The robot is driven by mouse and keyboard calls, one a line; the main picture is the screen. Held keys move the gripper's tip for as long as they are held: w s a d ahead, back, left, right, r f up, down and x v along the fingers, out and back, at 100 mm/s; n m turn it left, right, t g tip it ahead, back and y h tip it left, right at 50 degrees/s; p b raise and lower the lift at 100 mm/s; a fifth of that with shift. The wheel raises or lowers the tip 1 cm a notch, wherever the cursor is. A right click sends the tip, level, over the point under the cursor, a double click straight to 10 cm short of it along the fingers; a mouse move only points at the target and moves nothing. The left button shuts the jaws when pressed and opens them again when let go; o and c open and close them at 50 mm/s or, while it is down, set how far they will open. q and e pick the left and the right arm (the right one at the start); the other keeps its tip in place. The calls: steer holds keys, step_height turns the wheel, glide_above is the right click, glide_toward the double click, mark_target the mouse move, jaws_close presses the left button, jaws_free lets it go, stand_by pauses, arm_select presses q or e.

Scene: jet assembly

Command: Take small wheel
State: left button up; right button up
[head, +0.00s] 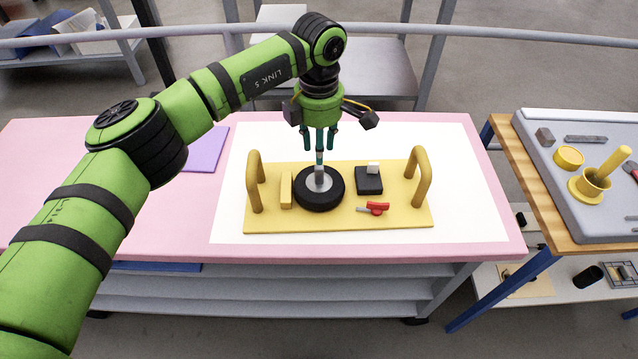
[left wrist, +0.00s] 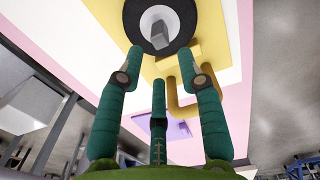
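A black wheel (head: 336,196) with a light grey hub and a short grey shaft standing up from it lies flat on the yellow board (head: 393,217), left of its middle. My left gripper (head: 319,146) points down above the wheel, in line with the shaft. In the left wrist view the wheel (left wrist: 180,39) is at the top edge, partly cut off, beyond the fingertips. The gripper's fingers (left wrist: 160,62) are spread, with nothing between them. In the head view I cannot tell whether a fingertip touches the shaft. My right gripper is not in view.
Yellow handles (head: 254,183) and (head: 424,178) rise at both ends of the board. A black block (head: 369,186) with a white piece, a red part (head: 376,207) and a yellow bar (head: 286,190) lie near the wheel. A grey tray (head: 548,172) with tools is at right.

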mark_target(319, 169)
arm_select(q)
steer(key=shift+f+b, duration=1.85)
steer(key=shift+f, duration=2)
jaws_close()
steer(key=shift+o, duration=1.4)
jaws_free()
steer(key=shift+r, duration=0.15)
step_height(319, 169, up, 12)
